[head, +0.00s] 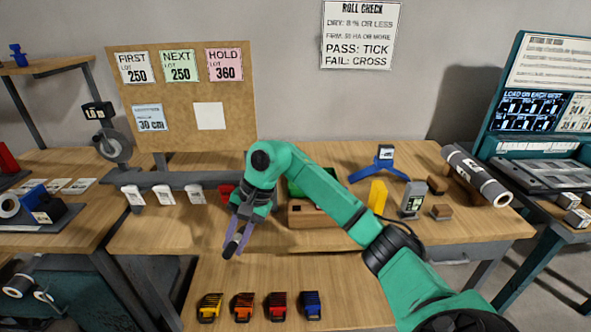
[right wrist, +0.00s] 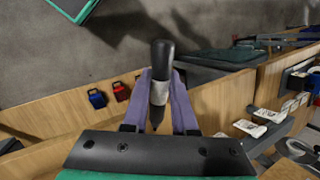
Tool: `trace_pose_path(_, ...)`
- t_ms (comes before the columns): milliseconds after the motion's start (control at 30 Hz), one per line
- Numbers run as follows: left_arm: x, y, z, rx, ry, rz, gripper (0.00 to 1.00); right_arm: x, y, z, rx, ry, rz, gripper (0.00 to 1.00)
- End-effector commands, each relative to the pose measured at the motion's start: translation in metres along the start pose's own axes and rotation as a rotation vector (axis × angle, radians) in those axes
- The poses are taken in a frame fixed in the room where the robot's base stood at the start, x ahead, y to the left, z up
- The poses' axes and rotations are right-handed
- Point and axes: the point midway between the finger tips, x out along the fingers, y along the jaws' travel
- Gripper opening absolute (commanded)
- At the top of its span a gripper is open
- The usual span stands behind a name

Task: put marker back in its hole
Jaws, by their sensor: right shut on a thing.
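My right gripper (head: 234,238) hangs over the front part of the table, left of the picture's middle. It is shut on the marker (head: 231,248), a short dark stick with a pale grey band. In the right wrist view the marker (right wrist: 161,60) stands between the purple fingers (right wrist: 160,100), gripped around its grey band, with a pointed dark end toward the palm. A wooden block (head: 311,216) with a small dark spot on its front stands behind my right arm, partly covered. I cannot make out the marker's hole. My left gripper is not in view.
Yellow, orange, red and blue clips (head: 311,304) lie in a row at the front. A yellow block (head: 377,196), a grey meter (head: 412,199) and a large grey roll (head: 477,176) stand at the right.

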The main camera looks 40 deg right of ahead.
Motion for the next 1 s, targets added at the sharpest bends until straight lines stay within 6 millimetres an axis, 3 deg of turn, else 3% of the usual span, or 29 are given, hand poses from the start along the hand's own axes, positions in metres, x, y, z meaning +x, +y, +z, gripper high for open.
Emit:
trace_pose_path(33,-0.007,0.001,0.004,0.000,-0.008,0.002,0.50,-0.018,-0.012,-0.010,0.114,-0.012,-0.033,0.00)
trace_pose_path(233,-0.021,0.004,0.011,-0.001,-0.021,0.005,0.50,-0.071,-0.038,-0.055,0.646,-0.075,-0.247,0.00)
trace_pose_path(467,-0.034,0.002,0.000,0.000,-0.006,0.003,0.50,-0.117,-0.043,-0.100,1.126,-0.120,-0.603,0.00)
trace_pose_path(600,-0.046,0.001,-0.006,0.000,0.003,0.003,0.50,-0.145,-0.037,-0.133,1.398,-0.135,-0.933,0.00)
trace_pose_path(800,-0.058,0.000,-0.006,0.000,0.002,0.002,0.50,-0.167,-0.016,-0.174,1.594,-0.118,-1.345,0.00)
trace_pose_path(1000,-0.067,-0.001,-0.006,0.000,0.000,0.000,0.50,-0.170,0.005,-0.200,1.651,-0.088,-1.605,0.00)
